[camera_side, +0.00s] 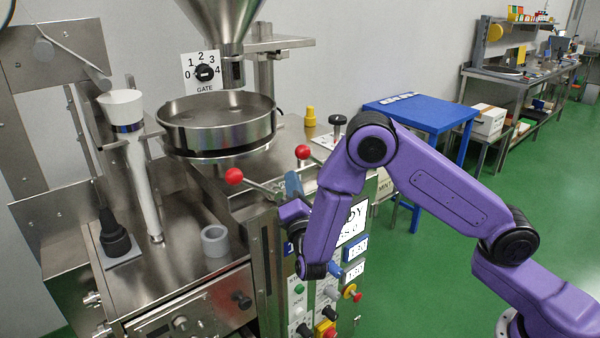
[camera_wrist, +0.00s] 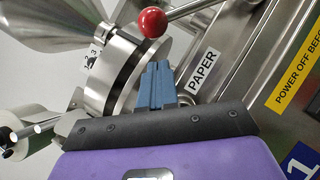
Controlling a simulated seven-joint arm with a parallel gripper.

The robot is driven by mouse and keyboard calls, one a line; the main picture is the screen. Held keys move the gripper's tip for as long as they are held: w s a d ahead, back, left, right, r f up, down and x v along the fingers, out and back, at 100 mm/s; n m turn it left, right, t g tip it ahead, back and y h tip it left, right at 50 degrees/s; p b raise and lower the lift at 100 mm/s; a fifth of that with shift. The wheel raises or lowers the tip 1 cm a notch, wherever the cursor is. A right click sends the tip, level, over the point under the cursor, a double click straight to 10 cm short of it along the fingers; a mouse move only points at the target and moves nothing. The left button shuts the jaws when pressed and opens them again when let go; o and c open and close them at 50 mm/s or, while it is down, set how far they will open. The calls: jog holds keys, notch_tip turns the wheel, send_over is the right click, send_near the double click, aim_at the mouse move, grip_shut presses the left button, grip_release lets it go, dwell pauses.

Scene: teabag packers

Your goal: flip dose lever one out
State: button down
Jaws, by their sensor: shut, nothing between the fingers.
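Two levers with red ball knobs show in the side view, one at the left (camera_side: 234,176) with its rod running right toward my gripper, and one further back at the right (camera_side: 303,152). I cannot tell from a label which is dose lever one. My gripper (camera_side: 292,182) has blue fingers, shut and empty, above the machine's front edge. In the wrist view my shut fingertips (camera_wrist: 159,65) point at a red ball knob (camera_wrist: 152,23), a little short of it in the picture. Its rod runs up right. Whether they touch is unclear.
A round steel pan (camera_side: 217,125) stands behind the levers, under a hopper (camera_side: 222,20). A gate dial (camera_side: 204,73) is on the wall side. A PAPER label (camera_wrist: 202,71) lies beside my fingers.

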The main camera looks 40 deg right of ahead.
aim_at(301, 158)
jog(key=shift+w+d+r, duration=0.25)
jog(key=shift+d+r, duration=0.7)
jog(key=shift+d, duration=0.25)
jog(key=shift+r, duration=0.1)
jog(key=m, duration=0.1)
jog(key=r+m+g, duration=0.1)
jog(key=m, duration=0.1)
jog(key=shift+d+r+g, duration=0.2)
jog(key=shift+d+g, duration=0.1)
jog(key=d+r+m+g, duration=0.3)
jog(key=d+r+m, duration=0.3)
jog(key=d, duration=0.3)
jog(key=shift+d+r+g+y, duration=0.3)
jog(key=shift+r+g+y, duration=0.1)
jog(key=shift+r, duration=0.1)
jog(key=shift+d, duration=0.2)
jog(key=shift+a, duration=0.1)
